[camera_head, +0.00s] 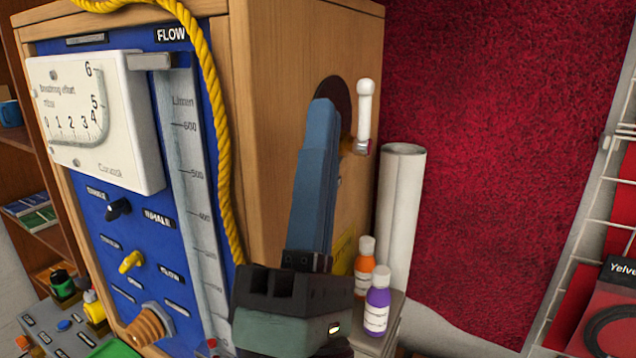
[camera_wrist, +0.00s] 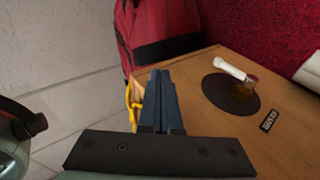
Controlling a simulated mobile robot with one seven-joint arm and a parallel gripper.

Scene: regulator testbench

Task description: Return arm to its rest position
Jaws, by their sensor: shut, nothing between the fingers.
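My gripper (camera_head: 323,108) points upward in front of the side of the wooden testbench cabinet (camera_head: 268,60). Its long blue fingers are together with nothing between them. In the wrist view the shut fingers (camera_wrist: 160,74) reach toward the edge of the cabinet's wooden face (camera_wrist: 200,72). A white lever (camera_head: 365,110) on a brass fitting stands to the right of the fingertips. It also shows in the wrist view (camera_wrist: 230,70), over a dark round opening, apart from the fingers. The fingers hide part of that opening in the head view.
The blue panel (camera_head: 110,235) with a gauge, knobs and yellow hose (camera_head: 205,70) is at the left. A white roll (camera_head: 402,200), an orange bottle (camera_head: 364,268) and a purple bottle (camera_head: 377,305) stand close right of my gripper. A red wall covering (camera_head: 490,150) is behind.

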